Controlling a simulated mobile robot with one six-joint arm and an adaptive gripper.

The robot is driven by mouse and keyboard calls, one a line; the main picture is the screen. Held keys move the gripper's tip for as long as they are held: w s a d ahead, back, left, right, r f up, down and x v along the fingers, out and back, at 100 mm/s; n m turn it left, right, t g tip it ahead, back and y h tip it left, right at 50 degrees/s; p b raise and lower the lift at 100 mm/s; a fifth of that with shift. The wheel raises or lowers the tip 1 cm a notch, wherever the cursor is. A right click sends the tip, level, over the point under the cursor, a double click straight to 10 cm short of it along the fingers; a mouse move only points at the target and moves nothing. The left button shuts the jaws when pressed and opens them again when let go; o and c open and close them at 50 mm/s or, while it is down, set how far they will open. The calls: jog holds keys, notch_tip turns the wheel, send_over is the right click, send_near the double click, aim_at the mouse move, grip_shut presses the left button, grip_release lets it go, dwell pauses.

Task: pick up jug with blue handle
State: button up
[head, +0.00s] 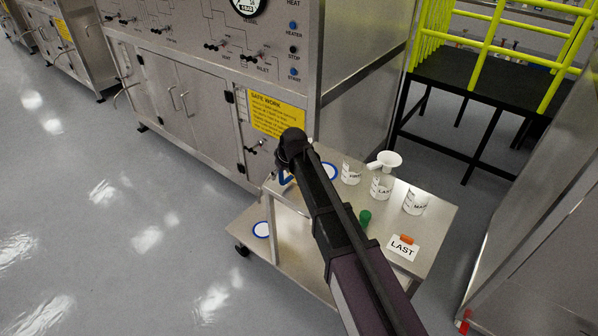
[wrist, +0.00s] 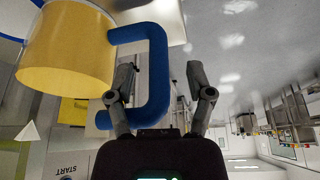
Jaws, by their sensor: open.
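The jug (wrist: 65,48) fills the upper left of the wrist view, with a yellow body and a thick blue handle (wrist: 157,75). The view is turned, so the jug looks upside down. My gripper (wrist: 160,72) is open, its two fingers apart. The handle's long bar shows between the fingers, and the left finger overlaps the open space inside the handle. No grip on it shows. In the head view, my arm hides the gripper and most of the jug; a bit of blue, likely the handle (head: 285,178), shows left of the arm on the steel cart (head: 441,232).
A green item (head: 365,217), an orange item and a "LAST" card (head: 402,250) are near. A blue-rimmed disc (head: 330,172) lies beside my arm. A control cabinet (head: 215,90) stands behind.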

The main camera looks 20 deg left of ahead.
jog(key=shift+w+a+f, duration=0.1)
jog(key=shift+f, duration=0.25)
dwell(0.4)
grip_shut()
